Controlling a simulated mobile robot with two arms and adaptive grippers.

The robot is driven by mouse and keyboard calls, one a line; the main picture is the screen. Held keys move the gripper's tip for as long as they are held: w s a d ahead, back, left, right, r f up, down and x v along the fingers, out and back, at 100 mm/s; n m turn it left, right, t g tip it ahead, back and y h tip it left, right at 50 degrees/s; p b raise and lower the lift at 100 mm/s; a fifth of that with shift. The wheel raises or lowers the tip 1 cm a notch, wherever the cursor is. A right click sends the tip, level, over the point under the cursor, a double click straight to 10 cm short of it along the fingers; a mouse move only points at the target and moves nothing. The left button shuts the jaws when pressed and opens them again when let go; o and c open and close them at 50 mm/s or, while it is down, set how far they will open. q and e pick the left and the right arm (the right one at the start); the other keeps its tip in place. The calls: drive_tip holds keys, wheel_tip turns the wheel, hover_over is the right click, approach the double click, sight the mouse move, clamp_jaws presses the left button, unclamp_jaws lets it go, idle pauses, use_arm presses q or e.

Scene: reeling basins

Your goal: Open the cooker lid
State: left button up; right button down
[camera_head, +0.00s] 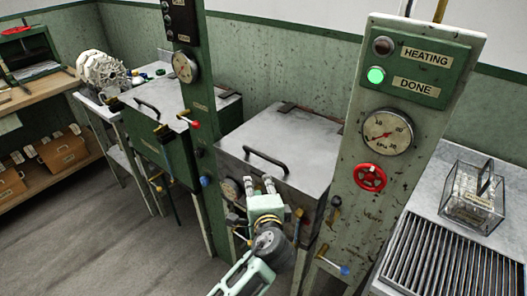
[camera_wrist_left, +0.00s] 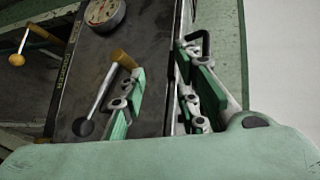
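The cooker lid (camera_head: 285,145) is a flat grey metal plate, lying shut on the middle cooker. Its black bar handle (camera_head: 266,160) runs along the lid's front part. My left gripper (camera_head: 259,184) is upright in front of the cooker, just below and in front of the handle, apart from it as far as I can tell. Its two fingers are spread with nothing between them. In the left wrist view the open fingers of my left gripper (camera_wrist_left: 157,75) face the cooker's dark front; a black bent bar (camera_wrist_left: 198,42), probably the handle, shows behind the right finger. My right gripper is out of view.
A control post with a green DONE light (camera_head: 376,75), gauge (camera_head: 388,132) and red valve wheel (camera_head: 370,177) stands right of the cooker. Another post (camera_head: 192,100) stands left, beside a second lidded cooker (camera_head: 165,105). A glass box (camera_head: 472,195) sits on the right bench.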

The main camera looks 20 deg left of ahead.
use_arm(q)
drive_tip(key=m+t, duration=0.2)
approach(262, 155)
drive_tip(key=w, duration=0.3)
drive_tip(key=shift+w+a+f+y, duration=0.2)
drive_tip(key=shift+a+f+y, duration=0.2)
drive_tip(key=shift+a, duration=0.1)
drive_tip(key=p+x, duration=0.1)
drive_tip(key=x, duration=0.6)
drive_tip(key=shift+f+p, duration=0.2)
drive_tip(key=shift+p, duration=0.1)
clamp_jaws()
